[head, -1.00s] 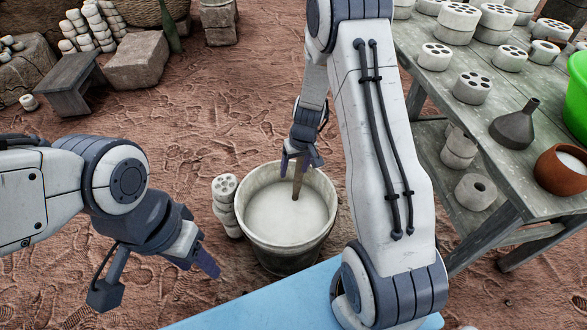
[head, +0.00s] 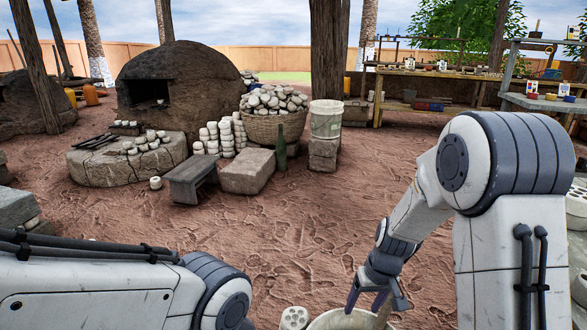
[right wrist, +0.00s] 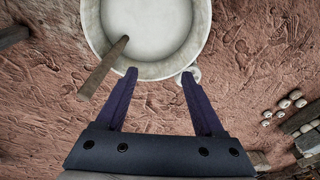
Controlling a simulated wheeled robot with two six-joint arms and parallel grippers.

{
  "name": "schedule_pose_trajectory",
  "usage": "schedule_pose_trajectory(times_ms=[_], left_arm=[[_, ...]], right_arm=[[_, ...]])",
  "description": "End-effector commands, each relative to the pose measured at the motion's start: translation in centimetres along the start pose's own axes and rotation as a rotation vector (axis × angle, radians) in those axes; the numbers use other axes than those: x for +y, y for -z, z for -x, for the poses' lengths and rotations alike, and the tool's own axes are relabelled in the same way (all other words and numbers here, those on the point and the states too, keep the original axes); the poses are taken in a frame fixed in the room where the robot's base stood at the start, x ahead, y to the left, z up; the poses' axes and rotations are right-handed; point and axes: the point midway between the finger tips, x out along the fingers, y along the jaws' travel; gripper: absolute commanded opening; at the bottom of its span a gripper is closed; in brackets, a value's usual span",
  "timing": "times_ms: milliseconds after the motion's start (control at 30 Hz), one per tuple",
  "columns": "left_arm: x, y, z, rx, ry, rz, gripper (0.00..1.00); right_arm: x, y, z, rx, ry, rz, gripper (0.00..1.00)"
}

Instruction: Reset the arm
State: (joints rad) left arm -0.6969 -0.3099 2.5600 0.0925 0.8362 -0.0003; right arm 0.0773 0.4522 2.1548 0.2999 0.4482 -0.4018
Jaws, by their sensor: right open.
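The bucket (right wrist: 93,30) holds whitish liquid (right wrist: 150,18). A wooden stick (right wrist: 103,68) leans over its rim, left of the fingers and apart from them. My left arm shows at the lower left of the head view, but its gripper is out of frame.
Farther back are a stone block (head: 247,172), a dark bench (head: 193,177), a full basket (head: 273,128), a pale bucket (head: 326,120) and a domed mud kiln (head: 180,90). Open ground lies between.

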Motion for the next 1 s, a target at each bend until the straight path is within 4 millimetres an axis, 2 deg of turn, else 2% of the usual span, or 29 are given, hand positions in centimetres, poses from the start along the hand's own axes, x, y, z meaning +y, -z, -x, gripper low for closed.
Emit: schedule_pose_trajectory(times_ms=[33,100,200,300,433,633,700,867,1000], left_arm=[[0.0,0.0,0.0,0.0,0.0,0.0,0.5],[0.0,0.0,0.0,0.0,0.0,0.0,0.5],[0.0,0.0,0.0,0.0,0.0,0.0,0.5],[0.0,0.0,0.0,0.0,0.0,0.0,0.5],[0.0,0.0,0.0,0.0,0.0,0.0,0.5],[0.0,0.0,0.0,0.0,0.0,0.0,0.5],[0.2,0.1,2.2,-0.001,0.0,0.0,0.5],[0.4,0.3,5.5,0.001,0.0,0.0,0.5],[0.7,0.5,9.0,0.0,0.0,0.0,0.5]], right_arm=[[-3.4,-1.0,1.9,-0.003,0.01,0.069,0.7],[-7.7,-3.4,4.3,-0.022,0.023,0.157,0.7],[-12.1,-7.7,7.1,-0.052,0.031,0.27,0.7],[-14.6,-11.6,9.1,-0.075,0.032,0.361,0.7],[-16.1,-16.0,11.0,-0.096,0.027,0.456,0.7],[-16.6,-21.7,12.8,-0.114,0.012,0.582,0.7],[-16.8,-21.4,15.0,-0.119,0.008,0.575,0.7],[-17.2,-21.0,18.2,-0.119,0.009,0.573,0.7],[-17.6,-20.5,21.6,-0.119,0.009,0.572,0.7]])
